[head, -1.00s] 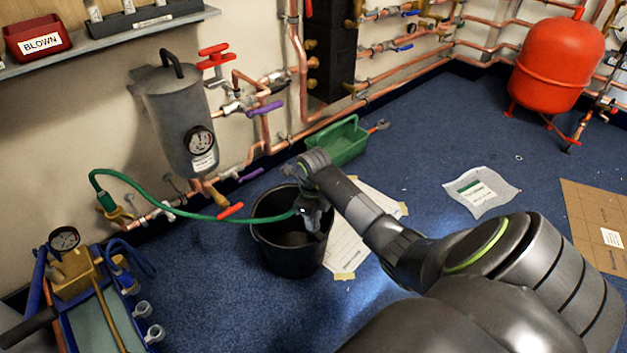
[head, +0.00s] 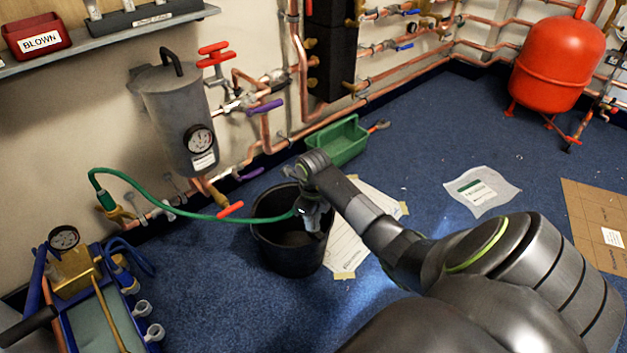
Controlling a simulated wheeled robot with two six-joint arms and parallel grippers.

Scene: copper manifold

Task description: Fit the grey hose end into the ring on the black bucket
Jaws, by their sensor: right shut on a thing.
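The black bucket (head: 278,250) stands on the blue floor in the middle of the view. The green hose (head: 165,203) runs from a brass tap fitting at the left, over to the bucket's right rim. My right gripper (head: 310,214) is over the right side of the bucket's mouth, pointing down, shut on the hose end. The grey hose end and the ring on the bucket are mostly hidden by the gripper, so I cannot tell whether the end is inside the ring. My left gripper is not in view.
A grey tank (head: 180,118) with a gauge and copper pipes line the wall behind the bucket. A green tray (head: 340,139) sits behind it. Taped paper sheets (head: 352,240) lie to its right. A blue case with a brass pump (head: 75,272) stands at the lower left.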

